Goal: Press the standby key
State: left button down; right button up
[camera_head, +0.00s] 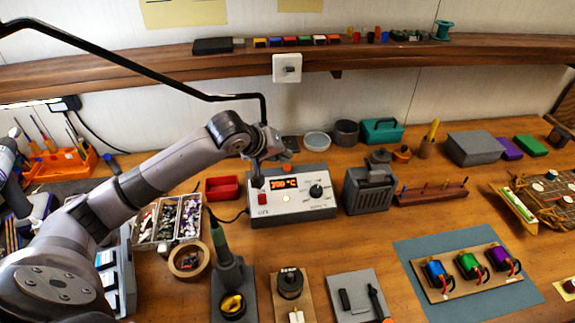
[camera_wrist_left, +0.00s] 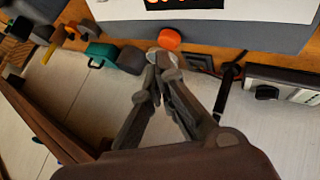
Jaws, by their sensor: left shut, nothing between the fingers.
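A grey and white soldering station (camera_head: 290,208) stands mid-table, with a lit orange temperature display (camera_head: 285,183), a black knob (camera_head: 316,191) and a red switch (camera_head: 262,198). An orange-red round button (camera_head: 312,168) shows at its top rear; it also shows in the left wrist view (camera_wrist_left: 169,39). No standby label is legible. My right gripper is out of view.
A red tray (camera_head: 222,188) lies left of the station, and a dark grey holder (camera_head: 368,190) stands to its right. A soldering iron in its stand (camera_head: 229,275) is in front. A teal box (camera_head: 382,131) and small bowls stand behind, below a wooden shelf (camera_head: 130,68).

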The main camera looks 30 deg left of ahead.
pick_arm(q)
jog(key=shift+f, duration=0.5)
dwell(0.3)
jog(key=shift+r, duration=0.1)
jog(key=shift+r+p, duration=0.9)
jog(key=shift+p, duration=0.4)
notch_tip(320, 180, up, 6)
jog(key=p, duration=0.7)
jog(key=shift+p, duration=0.3)
